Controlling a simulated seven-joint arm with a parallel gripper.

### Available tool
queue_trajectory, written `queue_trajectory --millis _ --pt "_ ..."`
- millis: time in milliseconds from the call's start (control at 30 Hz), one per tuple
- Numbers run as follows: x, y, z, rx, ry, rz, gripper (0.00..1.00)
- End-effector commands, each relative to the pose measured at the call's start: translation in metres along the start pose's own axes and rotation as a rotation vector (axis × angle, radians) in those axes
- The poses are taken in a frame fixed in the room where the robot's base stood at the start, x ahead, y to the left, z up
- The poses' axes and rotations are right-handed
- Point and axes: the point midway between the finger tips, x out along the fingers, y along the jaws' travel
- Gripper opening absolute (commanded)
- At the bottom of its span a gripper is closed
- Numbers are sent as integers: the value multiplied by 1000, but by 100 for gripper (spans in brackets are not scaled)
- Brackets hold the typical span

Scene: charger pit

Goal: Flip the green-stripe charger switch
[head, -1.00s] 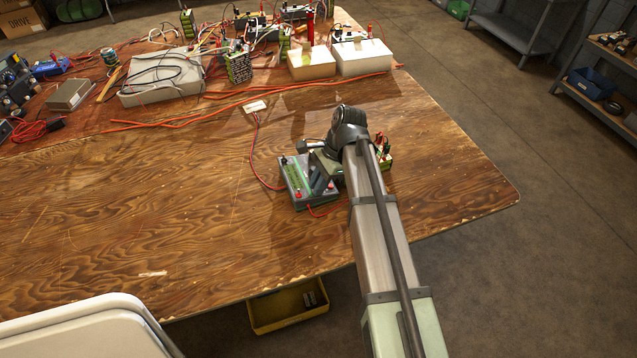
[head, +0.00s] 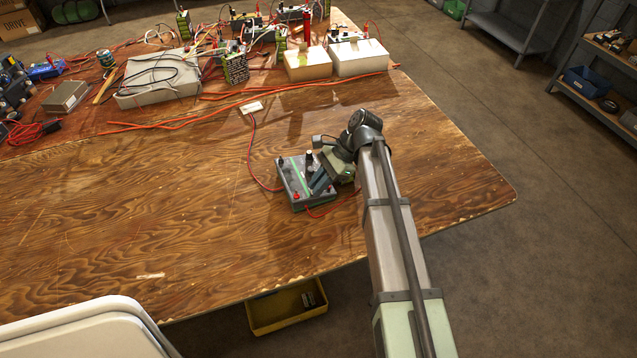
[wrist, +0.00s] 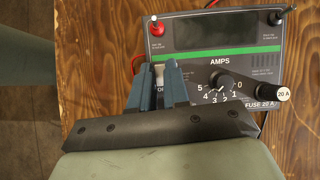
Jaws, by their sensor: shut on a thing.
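The charger (head: 291,184) is a grey box with a green stripe, lying on the wooden bench near its right side. The wrist view shows its dark face with the green stripe (wrist: 245,50), a red terminal (wrist: 157,27), an AMPS dial (wrist: 219,83) and a fuse cap marked 20 A (wrist: 283,94). My gripper (head: 317,184) reaches down over the charger from the right. In the wrist view, my gripper (wrist: 159,70) has its fingers around a small pale switch lever (wrist: 158,73) left of the dial. The fingers hide most of the switch and its lettering.
A red lead (head: 253,155) runs from the charger to a small white block (head: 252,107). White boxes (head: 307,64), wires and other devices crowd the back of the bench. The left front of the bench (head: 120,235) is clear. A yellow bin (head: 285,308) sits below the front edge.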

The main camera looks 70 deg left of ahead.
Motion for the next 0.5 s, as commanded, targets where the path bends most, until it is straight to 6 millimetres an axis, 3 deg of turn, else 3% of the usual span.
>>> queue_trajectory --millis 300,500 --pt "0 0 0 0 0 0 41" --pt "0 0 0 0 1 0 41"
